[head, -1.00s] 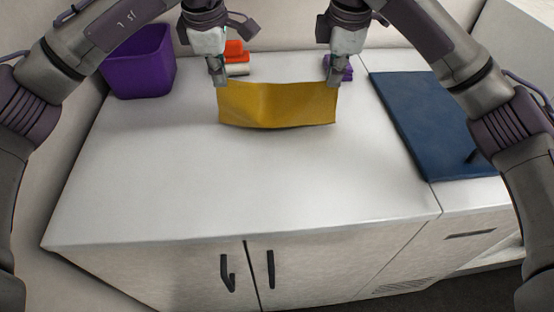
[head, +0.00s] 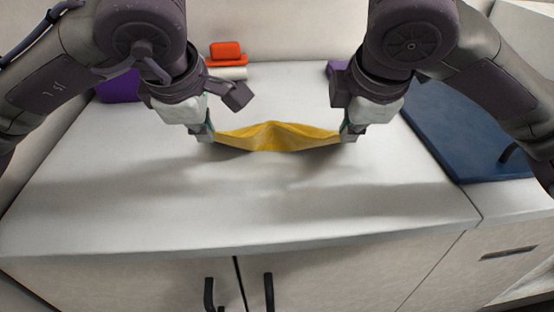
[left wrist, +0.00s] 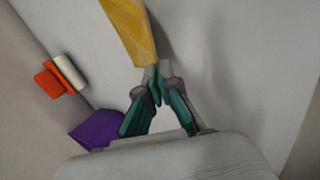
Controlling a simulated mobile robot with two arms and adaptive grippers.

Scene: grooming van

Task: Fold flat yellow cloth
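The yellow cloth (head: 275,137) is stretched between my two grippers above the white counter, with a raised fold in its middle. My left gripper (head: 208,135) is shut on the cloth's left end. My right gripper (head: 346,135) is at the cloth's right end and appears shut on it. In the left wrist view the cloth (left wrist: 132,30) runs up from the closed fingertips of my left gripper (left wrist: 156,75). How much of the cloth touches the counter is hard to tell.
The white counter (head: 250,205) is clear in front of the cloth. An orange object (head: 227,50) and a white roll (head: 233,72) lie at the back. A purple bin (head: 118,86) is at the back left, partly hidden. A blue mat (head: 465,130) lies at the right.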

